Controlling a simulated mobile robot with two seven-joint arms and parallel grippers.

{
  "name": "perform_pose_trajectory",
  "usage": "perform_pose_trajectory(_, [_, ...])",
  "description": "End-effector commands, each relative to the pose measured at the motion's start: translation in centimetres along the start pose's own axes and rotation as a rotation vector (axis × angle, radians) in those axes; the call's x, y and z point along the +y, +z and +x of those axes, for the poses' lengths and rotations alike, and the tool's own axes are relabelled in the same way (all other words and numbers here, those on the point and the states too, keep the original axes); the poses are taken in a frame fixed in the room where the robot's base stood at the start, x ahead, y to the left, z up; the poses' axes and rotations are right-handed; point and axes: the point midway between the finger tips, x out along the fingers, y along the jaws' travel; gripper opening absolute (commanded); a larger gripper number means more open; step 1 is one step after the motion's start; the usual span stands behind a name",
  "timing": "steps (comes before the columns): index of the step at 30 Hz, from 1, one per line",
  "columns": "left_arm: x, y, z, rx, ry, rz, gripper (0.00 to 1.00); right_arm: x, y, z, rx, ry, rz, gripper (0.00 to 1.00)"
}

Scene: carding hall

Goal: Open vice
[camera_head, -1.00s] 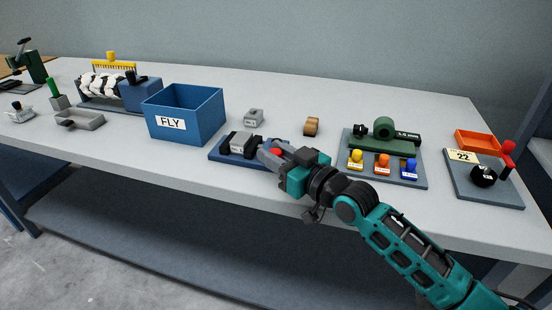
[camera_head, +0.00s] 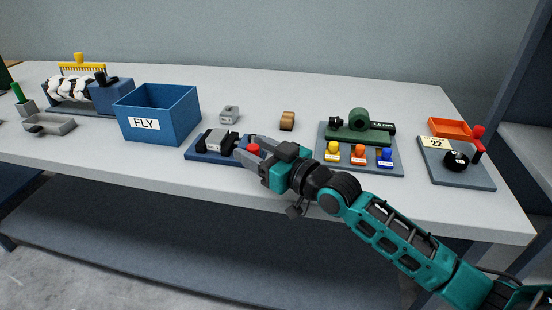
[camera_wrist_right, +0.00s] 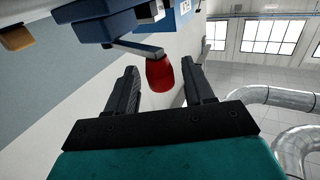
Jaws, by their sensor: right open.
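The vice (camera_head: 207,157) has a blue base and grey and black jaws, and lies near the front edge of the table. A red knob (camera_head: 253,149) ends its handle at the right. The wrist view shows the knob (camera_wrist_right: 160,75) on a grey lever (camera_wrist_right: 134,49). My right gripper (camera_head: 250,153) is open, with its fingers on either side of the red knob. In the wrist view a gap shows between the knob and each finger. The gripper partly hides the vice's right end. My left gripper is not in view.
A blue bin (camera_head: 180,123) marked FLY stands left of the vice. Behind it are a small grey block (camera_head: 229,114) and a brown piece (camera_head: 287,121). A board (camera_head: 340,170) with coloured knobs and another with an orange tray (camera_head: 450,128) are on the right.

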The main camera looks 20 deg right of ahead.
Motion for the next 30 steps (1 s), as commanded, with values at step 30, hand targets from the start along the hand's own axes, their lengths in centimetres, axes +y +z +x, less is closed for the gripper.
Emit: perform_pose_trajectory(30, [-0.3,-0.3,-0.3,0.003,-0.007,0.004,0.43,0.0,-0.1,-12.3,0.0,0.0,-0.002,0.52])
